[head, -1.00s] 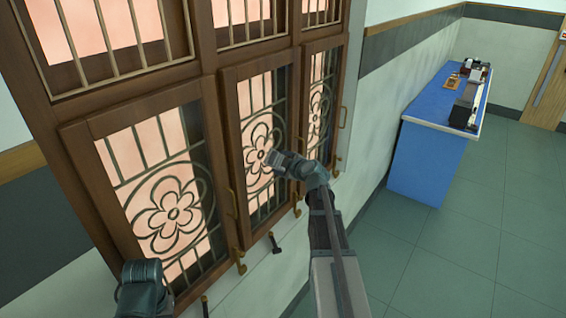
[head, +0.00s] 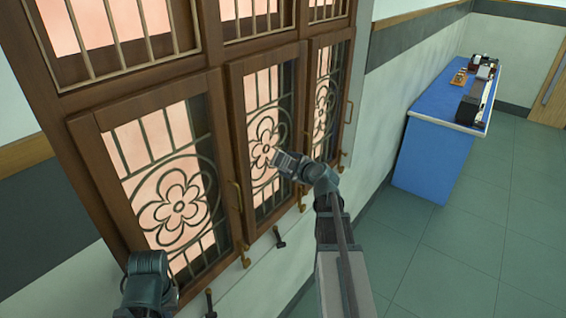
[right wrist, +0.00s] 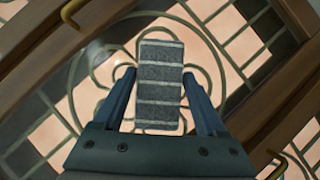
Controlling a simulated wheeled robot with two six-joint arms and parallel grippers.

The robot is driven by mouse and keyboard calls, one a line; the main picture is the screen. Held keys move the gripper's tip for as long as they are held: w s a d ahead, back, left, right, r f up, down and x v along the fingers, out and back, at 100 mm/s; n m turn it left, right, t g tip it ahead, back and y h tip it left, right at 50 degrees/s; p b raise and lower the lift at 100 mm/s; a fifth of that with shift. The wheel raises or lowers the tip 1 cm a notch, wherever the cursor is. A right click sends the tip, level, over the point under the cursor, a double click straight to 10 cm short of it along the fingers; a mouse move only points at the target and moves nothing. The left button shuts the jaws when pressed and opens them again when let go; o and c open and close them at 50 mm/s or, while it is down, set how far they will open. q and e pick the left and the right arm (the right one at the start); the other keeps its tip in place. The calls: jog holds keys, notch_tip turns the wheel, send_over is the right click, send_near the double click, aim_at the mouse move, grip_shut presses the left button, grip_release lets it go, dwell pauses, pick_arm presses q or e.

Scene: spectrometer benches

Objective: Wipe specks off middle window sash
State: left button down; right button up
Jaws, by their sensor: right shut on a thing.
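The middle window sash (head: 236,130) has a brown wooden frame, pale pink panes and a green flower grille. My right gripper (head: 284,158) is in front of it, beside the flower. In the right wrist view my right gripper (right wrist: 160,78) is shut on a dark grey block with pale stripes (right wrist: 160,98), held between its two fingers. The grille (right wrist: 207,35) lies behind the block; I cannot tell whether the block touches the pane. No specks can be made out. My left arm shows only as a link at the lower left; its gripper is not visible.
Similar sashes stand to the left (head: 90,150) and right (head: 311,100), with brass handles (head: 240,196) sticking out. Dark latches (head: 279,237) show along the sill. A blue bench (head: 432,160) with instruments stands at the right. The floor before it is clear.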

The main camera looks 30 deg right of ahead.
jog(key=shift+s+d, duration=0.3)
jog(key=shift+s, duration=0.45)
jog(key=shift+s+d, duration=0.3)
jog(key=shift+s, duration=0.4)
jog(key=shift+s+d, duration=0.3)
jog(key=shift+s, duration=0.4)
jog(key=shift+s+d, duration=0.3)
jog(key=shift+s, duration=0.4)
